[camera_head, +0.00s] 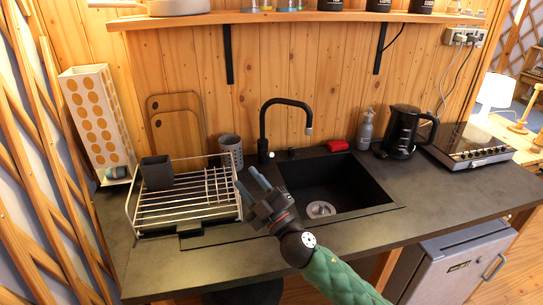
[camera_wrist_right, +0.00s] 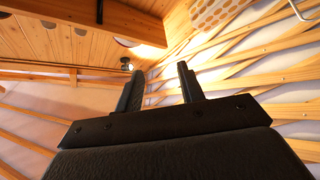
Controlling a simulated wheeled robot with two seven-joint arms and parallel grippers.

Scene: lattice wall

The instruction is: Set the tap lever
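The black tap (camera_head: 263,140) stands behind the sink, its curved spout reaching right over the basin. A small pale spot (camera_head: 271,155) shows low on its right side; I cannot tell whether it belongs to the lever. My right gripper (camera_head: 248,177) is over the counter between the dish rack and the sink, in front of the tap and apart from it in the picture. Its two fingers are spread with nothing between them, as the right wrist view (camera_wrist_right: 160,70) also shows. The tap is not in the wrist view. My left gripper is not in view.
The black sink (camera_head: 345,190) is right of my gripper, the wire dish rack (camera_head: 190,212) left. A grey cup (camera_head: 232,150) stands left of the tap. A red item (camera_head: 338,145), soap bottle (camera_head: 365,130) and kettle (camera_head: 400,130) are to the right. A shelf (camera_head: 300,17) hangs above.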

